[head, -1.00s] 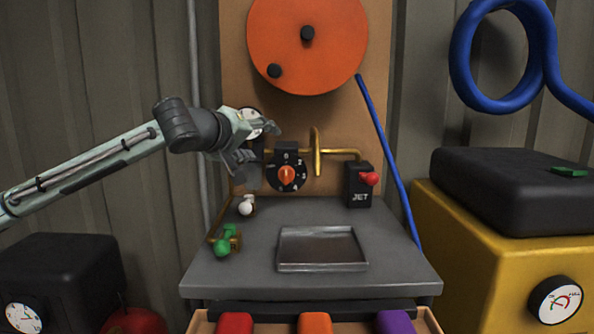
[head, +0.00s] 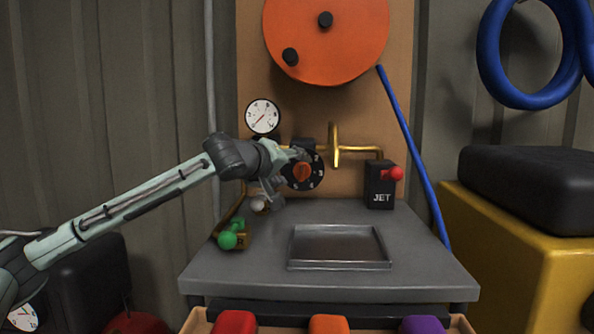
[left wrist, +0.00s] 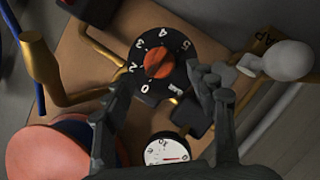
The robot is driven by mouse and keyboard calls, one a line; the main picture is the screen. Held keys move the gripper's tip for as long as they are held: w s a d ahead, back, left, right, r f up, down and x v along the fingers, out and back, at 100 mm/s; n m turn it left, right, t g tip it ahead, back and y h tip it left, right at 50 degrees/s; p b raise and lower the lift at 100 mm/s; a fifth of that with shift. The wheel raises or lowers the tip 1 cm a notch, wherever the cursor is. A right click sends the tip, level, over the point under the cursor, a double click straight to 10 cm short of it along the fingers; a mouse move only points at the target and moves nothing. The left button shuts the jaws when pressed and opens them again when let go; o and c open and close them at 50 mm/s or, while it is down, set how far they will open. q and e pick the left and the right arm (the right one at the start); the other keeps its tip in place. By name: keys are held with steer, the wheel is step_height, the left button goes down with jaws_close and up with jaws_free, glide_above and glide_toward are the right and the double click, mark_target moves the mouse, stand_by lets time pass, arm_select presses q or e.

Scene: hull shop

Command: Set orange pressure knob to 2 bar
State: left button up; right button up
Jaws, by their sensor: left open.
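The orange pressure knob (head: 302,171) sits in the middle of a black numbered dial on the upright board, partly covered by my gripper in the head view. In the left wrist view the knob (left wrist: 159,64) and the dial's white numbers show clearly; I cannot tell exactly which number the knob points to. My left gripper (head: 291,173) is open in front of the dial. In the left wrist view its fingers (left wrist: 161,82) stand apart at either side of the dial's near edge, with nothing between them. A white round gauge (head: 263,117) is above left of the dial. My right gripper is not in view.
Below are a green-knobbed lever (head: 230,238) and a shallow metal tray (head: 292,252) on the grey bench (head: 420,275). A large orange disc (head: 340,55) hangs above.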

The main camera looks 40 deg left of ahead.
mark_target(299, 170)
arm_select(q)
steer(key=shift+x, duration=1.65)
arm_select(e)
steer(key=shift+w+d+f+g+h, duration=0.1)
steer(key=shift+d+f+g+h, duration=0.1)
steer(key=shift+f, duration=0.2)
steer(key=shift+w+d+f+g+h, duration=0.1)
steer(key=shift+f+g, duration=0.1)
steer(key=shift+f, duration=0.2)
arm_select(q)
steer(key=shift+c, duration=0.5)
steer(key=c, duration=1.1)
steer(key=shift+o, duration=0.2)
